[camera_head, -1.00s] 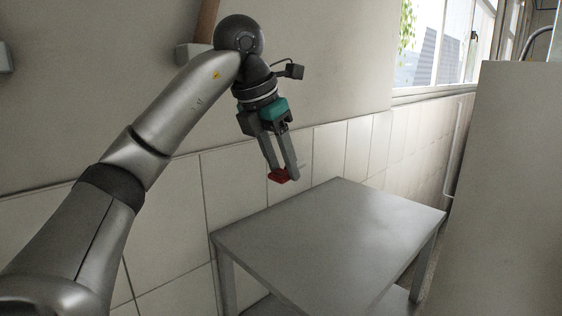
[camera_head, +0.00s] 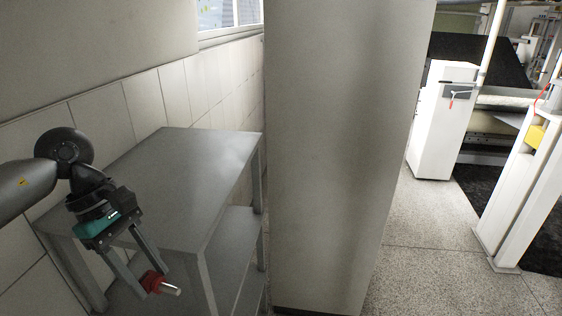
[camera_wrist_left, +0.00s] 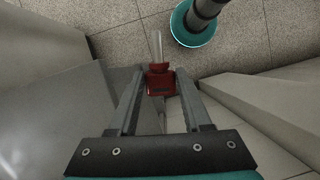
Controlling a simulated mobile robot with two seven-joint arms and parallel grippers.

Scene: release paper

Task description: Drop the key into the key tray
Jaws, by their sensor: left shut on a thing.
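The key has a red head (camera_head: 153,282) and a pale metal shaft that points right in the head view. My left gripper (camera_head: 144,284) is shut on the red head, at the lower left of the head view, in front of the grey table. In the left wrist view the key (camera_wrist_left: 158,82) sits between the two fingertips, its shaft pointing up and away from the gripper. No key tray can be made out in these frames. My right gripper is not in view.
A grey metal table (camera_head: 190,170) with a lower shelf stands against the tiled wall. A wide pale pillar (camera_head: 340,150) is right of it. Open speckled floor (camera_head: 430,260) lies beyond, with a white cabinet (camera_head: 440,130) and a white post (camera_head: 525,190) on the right.

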